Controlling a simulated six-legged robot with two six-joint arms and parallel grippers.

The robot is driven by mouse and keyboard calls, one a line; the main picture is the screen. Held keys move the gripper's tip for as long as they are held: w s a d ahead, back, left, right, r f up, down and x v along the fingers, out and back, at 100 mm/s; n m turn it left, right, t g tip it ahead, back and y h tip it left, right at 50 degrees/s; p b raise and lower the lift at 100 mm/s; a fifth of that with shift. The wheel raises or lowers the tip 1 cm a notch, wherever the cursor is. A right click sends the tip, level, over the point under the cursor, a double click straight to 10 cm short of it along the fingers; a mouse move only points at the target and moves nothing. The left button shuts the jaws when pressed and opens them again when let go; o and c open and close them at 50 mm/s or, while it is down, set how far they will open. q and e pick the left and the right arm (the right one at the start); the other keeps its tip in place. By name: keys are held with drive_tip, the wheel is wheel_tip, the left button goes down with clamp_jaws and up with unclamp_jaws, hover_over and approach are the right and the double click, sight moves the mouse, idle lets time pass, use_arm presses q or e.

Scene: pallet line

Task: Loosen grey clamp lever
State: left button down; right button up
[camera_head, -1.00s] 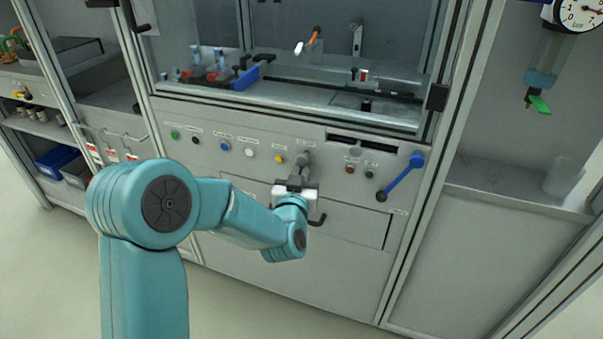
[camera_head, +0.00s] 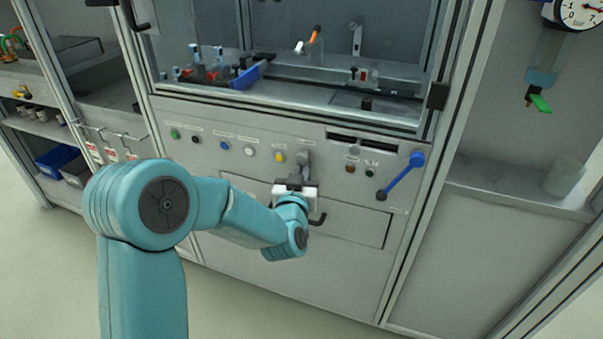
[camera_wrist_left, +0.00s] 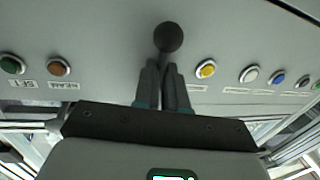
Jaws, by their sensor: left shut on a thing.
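The grey clamp lever (camera_head: 304,159) is on the cabinet's front panel, right of the yellow button. My left gripper (camera_head: 296,181) is at its lower part, just below its upper end. In the left wrist view, the two dark fingers (camera_wrist_left: 168,88) are closed together on the lever, and its dark round knob (camera_wrist_left: 168,37) sticks out past their tips. The fingers hide most of the lever's shaft. My right gripper is in neither view.
A blue lever (camera_head: 402,177) stands slanted on the panel to the right. A yellow button (camera_head: 279,157) is close on the left and a brown button (camera_head: 351,168) on the right. A dark drawer handle (camera_head: 318,219) is just below right of the gripper.

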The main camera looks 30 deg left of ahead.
use_arm(q)
drive_tip(key=n+b, duration=0.2)
drive_tip(key=n, duration=0.1)
drive_tip(key=d+n+h+b, duration=0.1)
drive_tip(key=n, duration=0.1)
drive_tip(key=d+r+n+g+b, duration=0.1)
drive_tip(key=n+b, duration=0.1)
drive_tip(key=n, duration=0.1)
drive_tip(key=shift+w+n+h+b, duration=0.25)
drive_tip(key=shift+n+h+b, duration=0.05)
drive_tip(key=shift+h, duration=0.1)
drive_tip(key=shift+d+r+n+h+b, duration=0.1)
drive_tip(key=shift+r+n+h+b, duration=0.3)
drive_tip(key=shift+n, duration=0.4)
drive_tip(key=c, duration=1.2)
unclamp_jaws()
